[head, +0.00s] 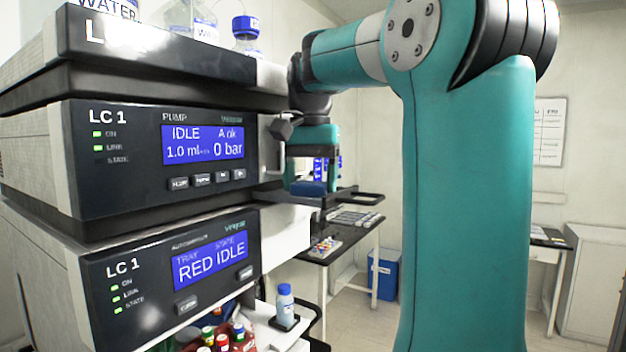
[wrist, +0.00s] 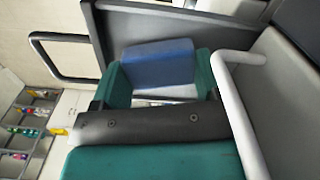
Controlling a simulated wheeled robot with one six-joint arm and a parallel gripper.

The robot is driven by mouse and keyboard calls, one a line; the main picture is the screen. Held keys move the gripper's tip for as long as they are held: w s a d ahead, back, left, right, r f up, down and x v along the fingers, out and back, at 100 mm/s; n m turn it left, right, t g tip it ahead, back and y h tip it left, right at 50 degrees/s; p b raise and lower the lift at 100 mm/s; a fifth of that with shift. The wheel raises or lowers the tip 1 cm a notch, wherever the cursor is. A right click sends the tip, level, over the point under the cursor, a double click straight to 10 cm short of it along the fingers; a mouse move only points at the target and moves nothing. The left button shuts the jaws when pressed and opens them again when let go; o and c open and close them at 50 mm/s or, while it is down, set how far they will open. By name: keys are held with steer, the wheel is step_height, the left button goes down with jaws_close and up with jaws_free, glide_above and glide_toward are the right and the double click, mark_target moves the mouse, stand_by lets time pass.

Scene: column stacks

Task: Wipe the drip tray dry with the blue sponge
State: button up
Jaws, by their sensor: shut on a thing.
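My gripper (head: 311,172) is at the right side of the pump module, low beside its front. It is shut on the blue sponge (head: 308,187), which also shows in the wrist view (wrist: 155,65) between the two teal fingers. The drip tray (head: 343,192) looks like the dark, shallow tray jutting out to the right under the gripper. In the wrist view its dark grey surface (wrist: 190,24) lies behind the sponge. The sponge is at or just over the tray; I cannot tell whether they touch. Any liquid on the tray cannot be made out.
The pump module (head: 180,150) stands close on the left, its pale bar handle (wrist: 238,95) right beside the gripper. Bottles stand on top of the stack. A loop handle (wrist: 60,58) sticks out from the tray. A dark side table (head: 345,232) and blue bin (head: 383,275) are behind.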

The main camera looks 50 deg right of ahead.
step_height(320, 180, up, 6)
steer(key=p, duration=0.6)
steer(key=shift+r, duration=0.1)
steer(key=shift+r+p, duration=0.65)
steer(key=shift+p, duration=0.05)
steer(key=shift+r, duration=0.8)
